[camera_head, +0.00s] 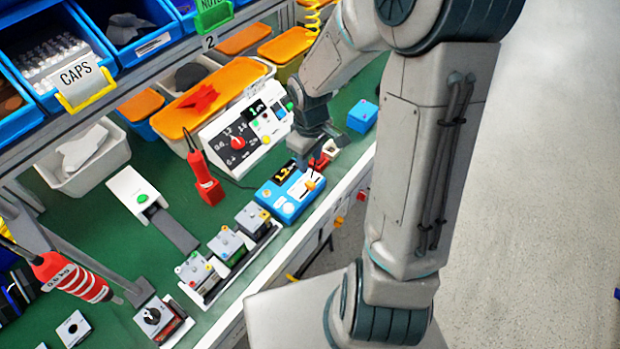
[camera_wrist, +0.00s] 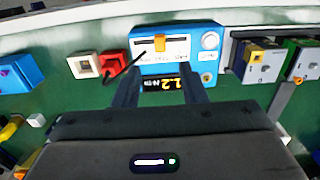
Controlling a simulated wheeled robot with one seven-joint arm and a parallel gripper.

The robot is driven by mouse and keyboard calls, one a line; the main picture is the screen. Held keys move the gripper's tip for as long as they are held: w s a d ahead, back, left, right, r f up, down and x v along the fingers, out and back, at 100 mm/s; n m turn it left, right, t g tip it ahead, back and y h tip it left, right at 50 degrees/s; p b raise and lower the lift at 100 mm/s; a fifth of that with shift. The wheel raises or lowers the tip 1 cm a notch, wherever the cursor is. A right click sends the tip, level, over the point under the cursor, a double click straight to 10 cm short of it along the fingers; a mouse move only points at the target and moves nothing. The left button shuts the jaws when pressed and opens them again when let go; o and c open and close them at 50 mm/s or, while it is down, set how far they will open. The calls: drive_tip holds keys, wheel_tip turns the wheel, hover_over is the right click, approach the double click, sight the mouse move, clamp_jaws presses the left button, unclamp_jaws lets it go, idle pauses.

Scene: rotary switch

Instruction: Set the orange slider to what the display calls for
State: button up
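The blue box (camera_head: 289,203) stands on the green bench near its front edge. Its orange slider (camera_head: 311,183) sits in a slot on top; in the wrist view the slider (camera_wrist: 160,43) is near the middle of the slot, with blurred scale marks below. The box's dark display (camera_head: 284,171) shows yellow characters; in the wrist view the display (camera_wrist: 164,85) is upside down and seems to include a 1 and a 2. My gripper (camera_wrist: 160,70) is open, its fingers apart over the display side of the box, the slider beyond and between them.
A red device (camera_wrist: 112,64) and a white switch (camera_wrist: 84,65) stand close beside the box. A white panel with a red knob (camera_head: 238,143) is behind it. Several grey switch modules (camera_head: 227,243) stand along the bench. A small blue box (camera_head: 362,116) is at the far side.

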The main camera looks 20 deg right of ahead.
sight(310, 183)
wheel_tip(310, 183, down, 10)
drive_tip(key=shift+r+b, duration=0.25)
drive_tip(key=shift+b, duration=0.1)
clamp_jaws()
